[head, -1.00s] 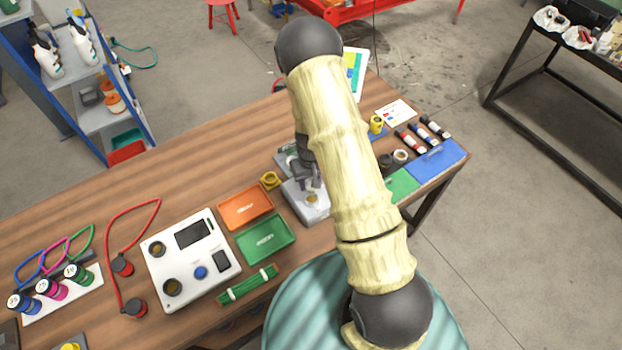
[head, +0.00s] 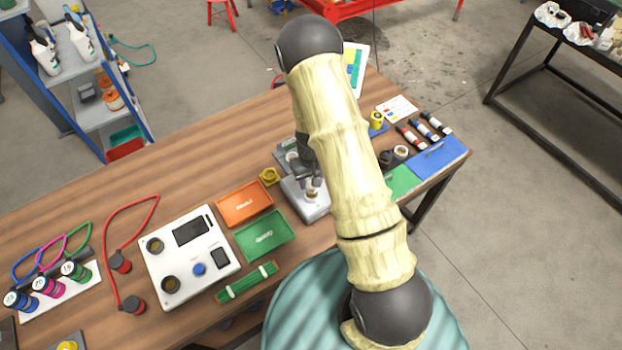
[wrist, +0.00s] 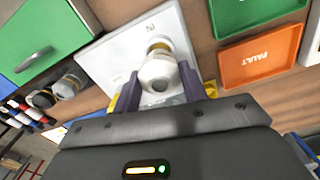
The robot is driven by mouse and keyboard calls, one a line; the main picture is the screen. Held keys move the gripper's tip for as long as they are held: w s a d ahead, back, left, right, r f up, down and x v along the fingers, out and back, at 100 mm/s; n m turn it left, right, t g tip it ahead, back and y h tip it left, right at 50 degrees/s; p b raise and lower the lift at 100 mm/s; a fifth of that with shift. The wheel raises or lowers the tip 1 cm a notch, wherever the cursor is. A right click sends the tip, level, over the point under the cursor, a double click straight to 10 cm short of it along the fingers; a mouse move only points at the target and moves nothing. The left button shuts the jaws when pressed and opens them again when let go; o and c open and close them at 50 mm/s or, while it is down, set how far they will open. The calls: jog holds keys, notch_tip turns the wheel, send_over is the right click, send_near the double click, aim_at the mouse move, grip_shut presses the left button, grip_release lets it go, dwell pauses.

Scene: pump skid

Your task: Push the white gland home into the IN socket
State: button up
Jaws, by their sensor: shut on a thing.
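My gripper (wrist: 158,84) is shut on the white gland (wrist: 158,70), with a dark finger on each side of it. The gland is at the brass-coloured IN socket (wrist: 159,44) on the pale grey block (wrist: 105,58). Part of the socket's rim shows past the gland; how far in the gland sits, I cannot tell. In the head view the gland (head: 313,191) is small under my gripper (head: 311,182), over the block (head: 308,207).
Orange (head: 244,203) and green (head: 264,236) trays lie left of the block. A yellow fitting (head: 269,176) stands close behind them. A white panel box (head: 190,258) is further left.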

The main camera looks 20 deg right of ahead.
jog(key=shift+f+b, duration=0.75)
jog(key=shift+f, duration=0.1)
dwell(0.7)
jog(key=shift+s+f, duration=0.15)
jog(key=shift+f+b, duration=0.8)
dwell(0.3)
jog(key=o, duration=1.2)
jog(key=shift+r, duration=0.15)
jog(key=shift+w+r, duration=0.2)
jog(key=shift+r, duration=0.3)
notch_tip(320, 180, up, 16)
jog(key=b, duration=0.3)
jog(key=shift+s+r, duration=0.1)
